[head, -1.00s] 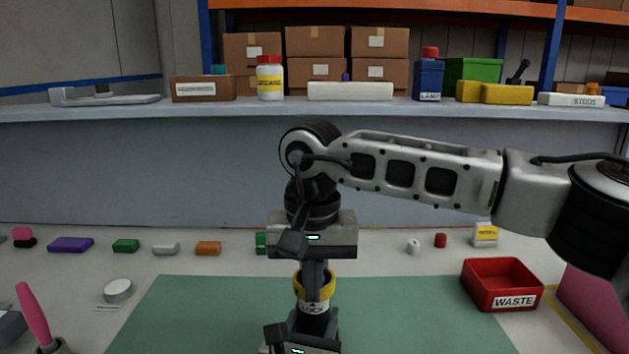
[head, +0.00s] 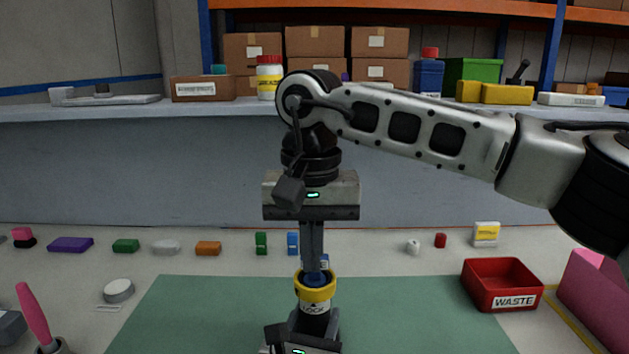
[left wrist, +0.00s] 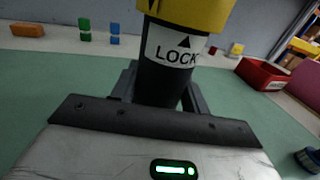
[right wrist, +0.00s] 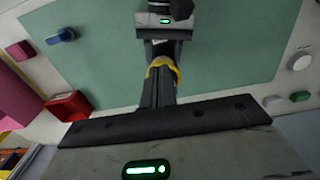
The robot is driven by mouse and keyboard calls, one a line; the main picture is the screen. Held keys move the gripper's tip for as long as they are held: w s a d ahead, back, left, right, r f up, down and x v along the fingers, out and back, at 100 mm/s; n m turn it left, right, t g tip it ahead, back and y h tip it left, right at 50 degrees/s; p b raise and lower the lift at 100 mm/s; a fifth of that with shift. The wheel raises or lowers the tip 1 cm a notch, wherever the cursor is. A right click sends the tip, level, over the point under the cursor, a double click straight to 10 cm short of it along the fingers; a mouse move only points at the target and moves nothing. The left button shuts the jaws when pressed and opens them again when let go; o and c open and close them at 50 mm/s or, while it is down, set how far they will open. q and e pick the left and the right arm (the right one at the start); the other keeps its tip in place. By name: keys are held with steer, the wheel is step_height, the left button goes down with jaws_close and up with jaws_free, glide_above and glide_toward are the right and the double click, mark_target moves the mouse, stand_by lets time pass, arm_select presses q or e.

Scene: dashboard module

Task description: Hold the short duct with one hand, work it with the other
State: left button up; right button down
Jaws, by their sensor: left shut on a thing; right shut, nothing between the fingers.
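The short duct (head: 314,306) is a dark upright cylinder with a yellow collar (head: 316,287) and a white band marked LOCK with an arrow. Something blue shows at its top. My left gripper (head: 315,326) is shut on the duct's lower body, and the duct also shows in the left wrist view (left wrist: 165,82). My right gripper (head: 314,266) is shut and empty, pointing down at the top of the duct. In the right wrist view its fingers partly hide the yellow collar (right wrist: 163,68); I cannot tell whether they touch the duct.
A green mat (head: 210,310) lies below, mostly clear. A blue part with a handle (right wrist: 60,36) lies on it. A red WASTE bin (head: 500,285) and a pink container (head: 593,290) stand at right. Several small coloured blocks line the back, below a loaded shelf (head: 130,112).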

stand_by(0.3)
arm_select(q)
steer(key=o, duration=1.4)
steer(key=shift+c, duration=0.2)
